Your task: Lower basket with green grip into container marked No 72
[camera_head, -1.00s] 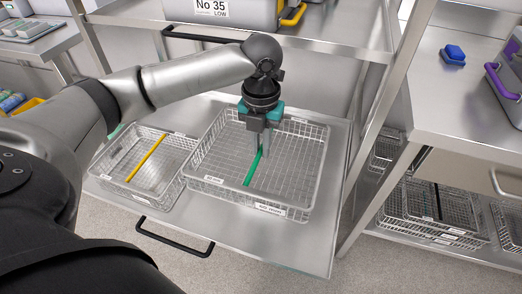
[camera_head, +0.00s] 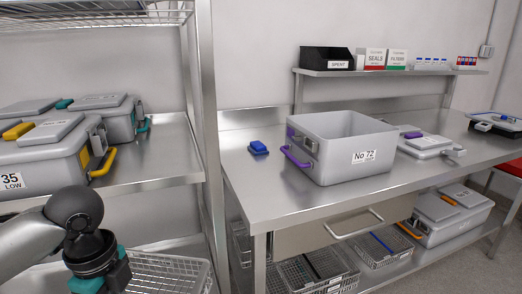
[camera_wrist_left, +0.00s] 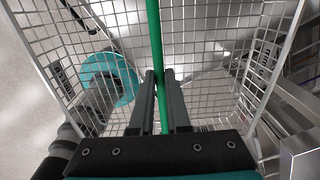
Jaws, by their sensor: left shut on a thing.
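The wire basket (camera_head: 175,270) is at the lower left of the head view, partly cut off by the frame edge. Its green grip (camera_wrist_left: 153,35) runs between the fingers of my left gripper (camera_wrist_left: 160,76) in the wrist view, and the fingers are shut on it. The wire mesh spreads below the fingers. I cannot tell whether the basket is clear of the surface under it. The container marked No 72 (camera_head: 363,168) is grey, open-topped and has a purple handle; it stands on the steel bench to the right. My right gripper is not in view.
A steel rack post (camera_head: 203,130) stands between the basket and the bench (camera_head: 255,195). A blue object (camera_head: 258,148) lies left of the container and a grey lid (camera_head: 425,143) right of it. Closed containers (camera_head: 45,150) sit on the left shelf. A shelf (camera_head: 390,73) hangs behind.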

